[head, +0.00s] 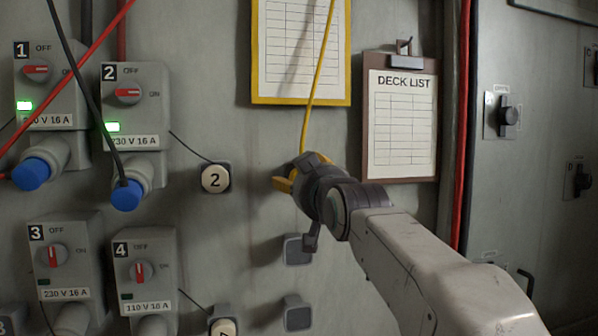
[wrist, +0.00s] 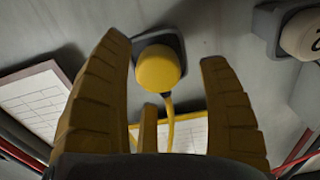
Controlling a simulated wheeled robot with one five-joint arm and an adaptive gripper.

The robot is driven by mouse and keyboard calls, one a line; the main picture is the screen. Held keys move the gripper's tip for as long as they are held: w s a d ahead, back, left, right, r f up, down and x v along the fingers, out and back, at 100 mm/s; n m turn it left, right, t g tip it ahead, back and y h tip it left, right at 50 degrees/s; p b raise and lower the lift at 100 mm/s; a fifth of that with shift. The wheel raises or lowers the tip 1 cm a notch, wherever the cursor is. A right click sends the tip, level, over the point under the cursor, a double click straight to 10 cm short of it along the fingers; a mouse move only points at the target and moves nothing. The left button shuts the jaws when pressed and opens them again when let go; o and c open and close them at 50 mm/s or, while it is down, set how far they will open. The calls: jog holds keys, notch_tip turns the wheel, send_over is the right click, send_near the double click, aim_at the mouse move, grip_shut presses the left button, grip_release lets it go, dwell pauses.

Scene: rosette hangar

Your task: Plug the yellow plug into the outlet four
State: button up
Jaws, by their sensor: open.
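The yellow plug (wrist: 158,68) sits in a dark grey wall holder in the wrist view, with its yellow cable (head: 317,75) running up the wall in the head view. My gripper (head: 284,182) is at the wall there and hides the plug from the head view. In the wrist view my gripper (wrist: 164,47) is open, with yellow fingers on either side of the plug; I see no clear contact. Outlet four (head: 146,262) is at the lower left, marked 4 and 110 V 16 A. Its red knob stands upright and its lamp is dark. Its socket is cut off by the bottom edge.
Outlets 1 (head: 45,85) and 2 (head: 133,95) have blue plugs and green lamps. Outlet 3 (head: 62,262) is beside four. A round cover marked 2 (head: 215,179) hangs left of my gripper. Empty grey holders (head: 298,250) are below. A clipboard (head: 401,120) hangs at right.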

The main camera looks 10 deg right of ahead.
jog(key=shift+w+p, duration=0.5)
jog(key=shift+w, duration=0.95)
jog(key=shift+d+b, duration=0.1)
jog(key=shift+b, duration=0.2)
dwell(0.3)
jog(key=shift+c, duration=0.3)
jog(key=c, duration=1.2)
jog(key=shift+s, duration=0.15)
jog(key=shift+s+b, duration=1.55)
jog(key=shift+s, duration=1.25)
